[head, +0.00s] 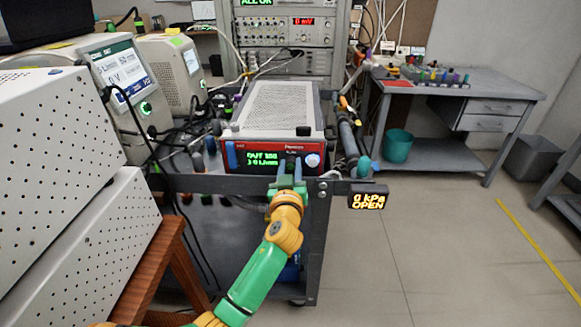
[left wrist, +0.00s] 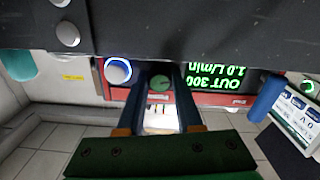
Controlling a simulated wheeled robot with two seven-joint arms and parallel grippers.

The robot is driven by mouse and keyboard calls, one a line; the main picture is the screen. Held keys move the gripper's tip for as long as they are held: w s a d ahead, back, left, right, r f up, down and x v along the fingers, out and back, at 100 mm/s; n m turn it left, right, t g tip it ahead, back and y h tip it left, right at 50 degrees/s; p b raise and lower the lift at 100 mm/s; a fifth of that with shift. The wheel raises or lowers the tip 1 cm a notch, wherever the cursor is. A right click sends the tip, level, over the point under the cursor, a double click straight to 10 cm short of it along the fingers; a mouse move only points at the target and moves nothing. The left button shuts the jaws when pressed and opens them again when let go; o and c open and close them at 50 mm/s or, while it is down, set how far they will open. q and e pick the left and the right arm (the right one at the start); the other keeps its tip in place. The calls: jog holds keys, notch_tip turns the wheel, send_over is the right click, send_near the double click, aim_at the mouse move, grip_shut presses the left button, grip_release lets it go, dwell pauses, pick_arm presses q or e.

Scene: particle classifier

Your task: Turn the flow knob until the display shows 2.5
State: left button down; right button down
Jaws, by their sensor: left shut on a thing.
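The instrument (head: 278,110) has a red front panel. Its lit green display (head: 263,158) also shows in the left wrist view (left wrist: 222,75), upside down, where it reads OUT 300 and what looks like 1.0 L/min. My left gripper (head: 290,166) reaches the panel right of the display. My right gripper is not in view.
The instrument stands on a dark cart (head: 240,185). A small box reading 0 kPa OPEN (head: 368,197) hangs at the cart's right front. White perforated boxes (head: 60,220) crowd the left side. A grey workbench (head: 450,95) stands at right, with clear floor before it.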

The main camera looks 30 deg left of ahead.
pick_arm(q)
jog(key=shift+m, duration=0.3)
jog(key=m, duration=0.4)
jog(key=shift+p, duration=0.35)
jog(key=m+p, duration=0.1)
jog(key=m, duration=0.3)
jog(key=m+p, duration=0.1)
jog(key=m, duration=0.3)
jog(key=shift+m, duration=0.4)
jog(key=shift+m+p, duration=0.5)
jog(key=shift+m, duration=1.5)
jog(key=shift+f+m, duration=0.1)
jog(key=shift+m, duration=0.2)
jog(key=c, duration=0.6)
grip_release()
